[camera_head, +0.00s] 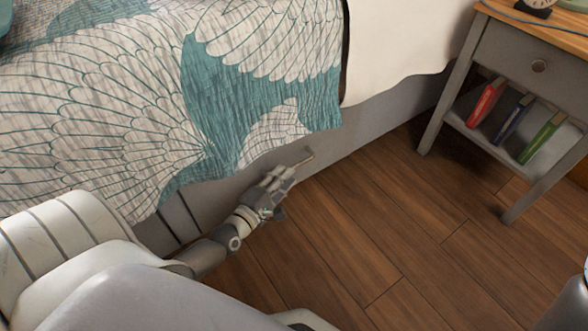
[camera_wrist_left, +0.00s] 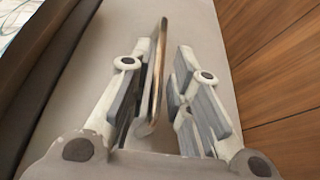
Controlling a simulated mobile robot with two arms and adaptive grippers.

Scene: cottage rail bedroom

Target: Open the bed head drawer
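The bed's grey side panel (camera_head: 372,122) runs below the blanket, with the drawer front (camera_wrist_left: 190,22) close up in the left wrist view. A slim metal bar handle (camera_wrist_left: 155,75) stands out from this front. My left gripper (camera_head: 281,178) is low beside the bed. In the left wrist view my left gripper (camera_wrist_left: 160,95) has its fingers apart, one on each side of the handle. The handle is close to the left finger, with a gap to the right finger; contact is unclear. The end of the handle (camera_head: 308,157) shows past the fingertips. My right gripper is out of view.
A patterned teal and white blanket (camera_head: 120,110) hangs over the bed side above my left gripper. A grey nightstand (camera_head: 505,45) with books on its shelf stands at the right. The wooden floor (camera_head: 400,215) between bed and nightstand is clear.

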